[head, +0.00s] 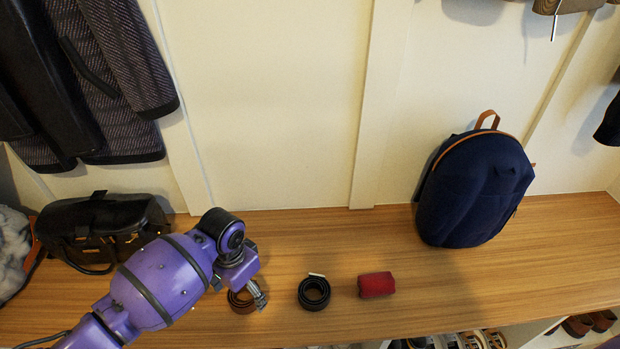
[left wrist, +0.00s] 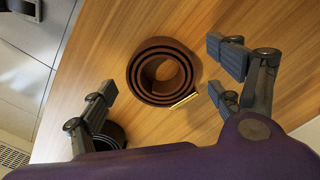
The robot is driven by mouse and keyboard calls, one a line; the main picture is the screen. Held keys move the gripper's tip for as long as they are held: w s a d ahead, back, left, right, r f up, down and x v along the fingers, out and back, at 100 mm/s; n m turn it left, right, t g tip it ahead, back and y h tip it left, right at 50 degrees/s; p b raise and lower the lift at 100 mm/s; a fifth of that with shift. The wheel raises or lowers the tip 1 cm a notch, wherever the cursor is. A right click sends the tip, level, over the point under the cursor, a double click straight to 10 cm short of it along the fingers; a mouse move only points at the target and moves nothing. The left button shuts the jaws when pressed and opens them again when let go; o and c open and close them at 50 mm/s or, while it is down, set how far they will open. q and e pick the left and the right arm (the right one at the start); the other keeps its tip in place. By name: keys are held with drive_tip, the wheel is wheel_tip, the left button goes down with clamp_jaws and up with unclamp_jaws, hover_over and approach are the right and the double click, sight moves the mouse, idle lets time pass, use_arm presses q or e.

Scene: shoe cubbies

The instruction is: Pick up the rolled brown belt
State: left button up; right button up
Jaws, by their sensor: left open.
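The rolled brown belt (head: 241,302) lies on the wooden bench in the head view, partly hidden behind my left gripper (head: 258,296). In the left wrist view the belt (left wrist: 160,72) shows as a coil with a gold buckle, resting on the wood. My left gripper (left wrist: 165,95) is open there, with fingers to the left and right of the coil. The fingers look apart from the belt, and nothing is held. My right gripper is in neither view.
On the wooden bench (head: 430,290), a rolled black belt (head: 314,293) lies right of the brown belt, then a red rolled item (head: 376,285). A black bag (head: 105,232) stands left and a navy backpack (head: 475,188) right. Shoes (head: 590,322) sit below.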

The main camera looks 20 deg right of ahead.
use_arm(q)
drive_tip(key=shift+f, duration=0.4)
drive_tip(key=shift+r, duration=0.1)
drive_tip(key=c, duration=1.3)
